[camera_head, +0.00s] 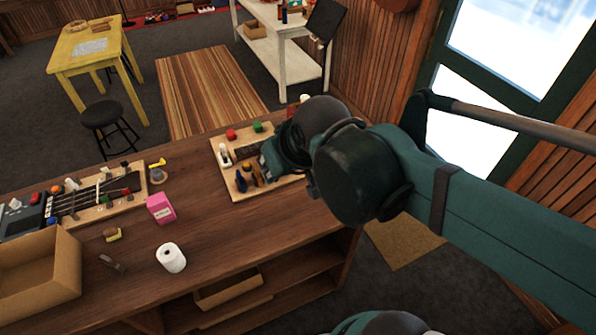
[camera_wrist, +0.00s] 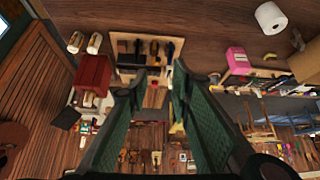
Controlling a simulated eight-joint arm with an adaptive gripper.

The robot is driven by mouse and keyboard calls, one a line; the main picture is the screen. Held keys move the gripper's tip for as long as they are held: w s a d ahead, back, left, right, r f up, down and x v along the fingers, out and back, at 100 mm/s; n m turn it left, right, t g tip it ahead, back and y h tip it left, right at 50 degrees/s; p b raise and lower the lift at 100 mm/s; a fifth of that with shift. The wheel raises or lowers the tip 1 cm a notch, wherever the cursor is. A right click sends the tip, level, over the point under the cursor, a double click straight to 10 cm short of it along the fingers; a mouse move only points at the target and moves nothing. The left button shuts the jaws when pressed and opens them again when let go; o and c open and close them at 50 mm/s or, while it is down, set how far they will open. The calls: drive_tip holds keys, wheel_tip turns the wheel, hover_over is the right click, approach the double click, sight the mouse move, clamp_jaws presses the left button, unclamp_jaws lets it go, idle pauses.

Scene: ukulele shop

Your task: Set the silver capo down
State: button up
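My gripper (camera_wrist: 160,74) shows in the wrist view as two green fingers with a gap between their tips. I see nothing clearly held in the gap. In the head view my wrist hides most of the gripper, which is over the right part of a pale wooden board (camera_head: 234,188) on the counter. The board also shows beyond the fingertips in the wrist view (camera_wrist: 126,75). I cannot tell for certain which is the silver capo.
The wooden counter (camera_head: 215,240) holds a pink box (camera_head: 160,208), a white roll (camera_head: 171,257), a small dark grey piece (camera_head: 112,262) and a cardboard box (camera_head: 62,280). Bare counter lies between the board and the roll.

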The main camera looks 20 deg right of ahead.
drive_tip(key=shift+m+h, duration=0.3)
drive_tip(key=shift+m, duration=0.2)
drive_tip(key=s+d, duration=0.3)
drive_tip(key=d, duration=0.1)
drive_tip(key=shift+s+f, duration=0.1)
drive_tip(key=shift+f, duration=0.15)
